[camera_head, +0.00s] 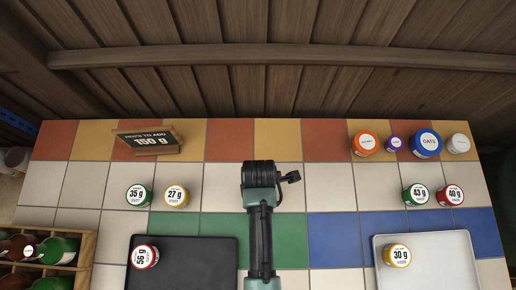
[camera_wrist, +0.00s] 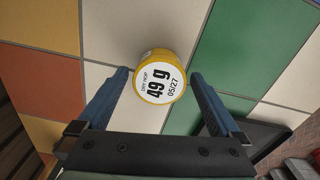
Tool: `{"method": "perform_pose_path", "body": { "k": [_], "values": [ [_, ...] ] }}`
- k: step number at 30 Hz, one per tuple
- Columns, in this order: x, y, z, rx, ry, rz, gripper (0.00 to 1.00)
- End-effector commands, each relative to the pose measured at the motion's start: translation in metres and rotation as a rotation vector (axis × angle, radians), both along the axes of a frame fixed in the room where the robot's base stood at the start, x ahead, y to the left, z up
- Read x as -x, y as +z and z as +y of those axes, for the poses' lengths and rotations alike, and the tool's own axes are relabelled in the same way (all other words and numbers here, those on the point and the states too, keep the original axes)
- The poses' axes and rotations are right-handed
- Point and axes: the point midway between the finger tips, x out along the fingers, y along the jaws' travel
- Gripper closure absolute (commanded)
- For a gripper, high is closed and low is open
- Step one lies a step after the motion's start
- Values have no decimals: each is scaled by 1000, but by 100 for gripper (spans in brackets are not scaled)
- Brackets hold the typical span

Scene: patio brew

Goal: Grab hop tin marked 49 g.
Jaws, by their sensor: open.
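The hop tin marked 49 g (camera_wrist: 158,78) shows in the wrist view, with a yellow side and a white lid reading "DRY HOP 49 g 05/27". It stands on the tiles ahead of my gripper (camera_wrist: 165,95), roughly centred between the two blue fingers. The fingers are open and apart from each other, with nothing held. Whether a fingertip touches the tin I cannot tell. In the head view my arm covers the middle of the counter, and the 49 g tin is hidden there.
Other tins stand apart: 35 g (camera_head: 139,195), 27 g (camera_head: 176,196), 43 g (camera_head: 416,196), 40 g (camera_head: 450,195). The 56 g tin (camera_head: 145,257) is on a black tray (camera_head: 195,265); the 30 g tin (camera_head: 397,255) is on a pale tray (camera_head: 440,265). A sign (camera_head: 148,140) reads 150 g.

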Motion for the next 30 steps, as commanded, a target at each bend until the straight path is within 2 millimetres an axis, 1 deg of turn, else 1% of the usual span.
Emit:
{"method": "perform_pose_path", "body": {
  "k": [1,3,10,11,15,23,24,30],
  "values": [
    [0,-5,0,0,0,1,0],
    [0,-8,0,0,0,0,0],
    [0,-9,0,1,0,-1,0],
    [0,-9,0,1,0,-1,4],
    [0,-9,0,0,0,-1,29],
    [0,-9,0,0,0,-1,76],
    [0,-9,0,0,0,-1,79],
    [0,-8,0,0,0,-1,79]
  ]
}}
